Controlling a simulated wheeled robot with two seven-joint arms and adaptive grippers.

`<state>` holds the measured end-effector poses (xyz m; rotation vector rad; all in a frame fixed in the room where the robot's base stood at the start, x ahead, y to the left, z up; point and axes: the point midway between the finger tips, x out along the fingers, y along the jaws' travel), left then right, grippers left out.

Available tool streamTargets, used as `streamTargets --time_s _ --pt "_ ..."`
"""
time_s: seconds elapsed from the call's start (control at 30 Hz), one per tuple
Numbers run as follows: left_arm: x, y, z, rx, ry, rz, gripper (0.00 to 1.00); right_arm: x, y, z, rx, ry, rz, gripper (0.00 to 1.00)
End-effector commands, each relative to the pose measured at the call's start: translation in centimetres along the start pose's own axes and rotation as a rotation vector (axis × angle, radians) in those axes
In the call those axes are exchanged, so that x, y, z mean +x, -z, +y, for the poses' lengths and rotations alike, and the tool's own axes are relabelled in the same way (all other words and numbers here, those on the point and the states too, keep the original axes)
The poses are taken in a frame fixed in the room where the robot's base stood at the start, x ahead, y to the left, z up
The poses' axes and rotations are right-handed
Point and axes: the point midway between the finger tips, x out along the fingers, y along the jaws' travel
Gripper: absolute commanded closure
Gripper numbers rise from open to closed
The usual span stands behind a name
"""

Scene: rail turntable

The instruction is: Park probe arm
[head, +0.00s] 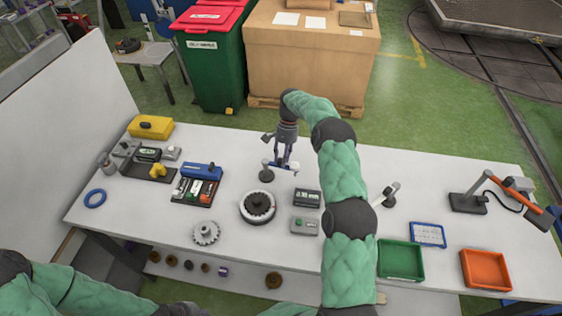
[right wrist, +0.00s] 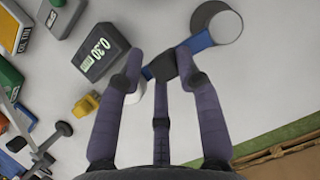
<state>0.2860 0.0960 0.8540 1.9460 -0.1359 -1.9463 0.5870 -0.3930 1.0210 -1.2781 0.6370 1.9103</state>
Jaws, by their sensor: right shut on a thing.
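The probe arm (head: 280,167) is a short bar level above the white bench, reaching right from a dark round post (head: 266,174). In the right wrist view the bar is blue (right wrist: 200,42), with a dark block along it, and the post shows a pale round top (right wrist: 222,24). My right gripper (head: 285,160) comes down from above at the bar, shut on it. Its fingers (right wrist: 160,75) hide part of the bar. The turntable (head: 258,206), a round base with a dark toothed disc, stands in front of the post.
A black readout box (head: 306,197) showing 0.30 and a grey button box (head: 304,226) stand to the right. A loose pale gear (head: 206,233) lies front left. A small stand (head: 390,193), green tray (head: 401,260) and orange tray (head: 486,270) are further right.

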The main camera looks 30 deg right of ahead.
Motion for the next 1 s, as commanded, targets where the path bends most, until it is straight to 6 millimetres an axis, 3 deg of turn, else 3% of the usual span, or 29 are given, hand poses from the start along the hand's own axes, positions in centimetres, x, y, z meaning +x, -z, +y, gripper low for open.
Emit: streamTargets --time_s 0.03,0.4,0.97,1.0 --pt "0.0 0.0 0.0 0.0 0.0 0.0 1.0 -0.6 0.0 -0.9 -0.037 0.005 0.007 1.0" --pt "0.2 0.0 -0.1 0.0 0.0 0.0 1.0 -0.9 0.7 -1.0 -0.182 -0.056 0.005 1.0" --pt "0.2 0.0 -0.1 0.0 0.0 0.0 1.0 -1.1 1.0 -1.1 -0.207 -0.064 0.01 1.0" --pt "0.2 0.0 -0.1 0.0 0.0 0.0 1.0 -1.1 1.0 -1.1 -0.207 -0.064 0.011 0.53"
